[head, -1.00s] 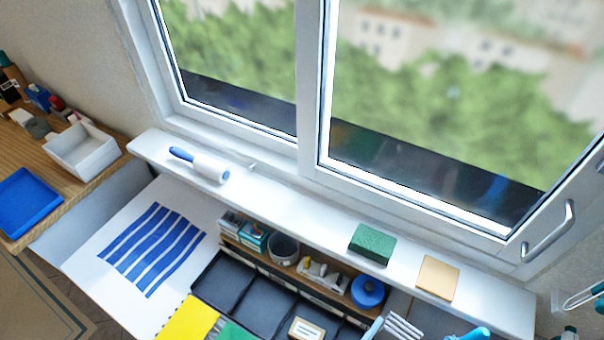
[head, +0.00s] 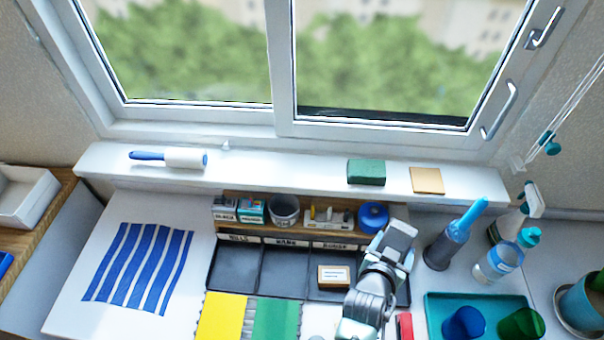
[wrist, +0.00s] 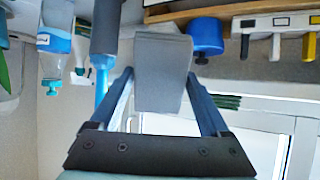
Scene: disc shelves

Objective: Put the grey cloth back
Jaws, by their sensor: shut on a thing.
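The grey cloth (wrist: 163,72) shows in the wrist view as a flat, folded pale-grey piece between the two fingers of my gripper (wrist: 165,80). My gripper is shut on it. In the head view my gripper (head: 390,252) is at the right end of the black tray, with a light-grey flat piece, the cloth (head: 400,232), at its tip. It appears raised in front of the wooden shelf and below the sill. My arm hides part of the tray's right compartment.
The white window sill (head: 290,176) carries a lint roller (head: 170,158), a green sponge (head: 366,172) and a tan pad (head: 426,180). A blue roll (head: 373,216) sits on the shelf. The sill between roller and sponge is clear.

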